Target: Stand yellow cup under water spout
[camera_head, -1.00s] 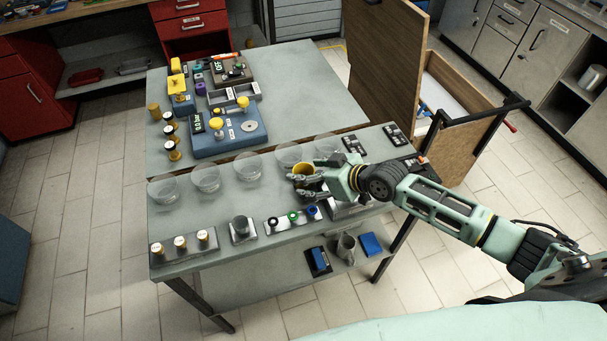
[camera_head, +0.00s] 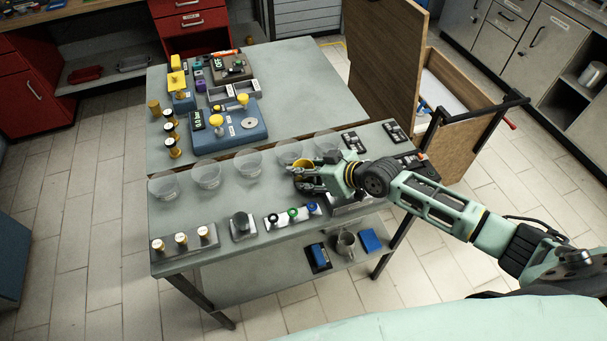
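The yellow cup (camera_head: 300,166) is at the fingers of my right gripper (camera_head: 305,178), above the near right part of the table. The gripper appears shut on the cup's side, and the fingers hide part of it. The cup's dark opening shows. A blue unit with yellow knobs (camera_head: 251,132) and a bar readout stands farther back on the table. I cannot tell for sure which part is the water spout. My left gripper is not in view.
Clear bowls (camera_head: 207,175) stand in a row left of the gripper. Switch blocks (camera_head: 292,215) and a grey holder (camera_head: 242,226) line the table's front edge. A grey mug (camera_head: 346,243) is on the lower shelf. The table (camera_head: 320,85) is bare at the back right.

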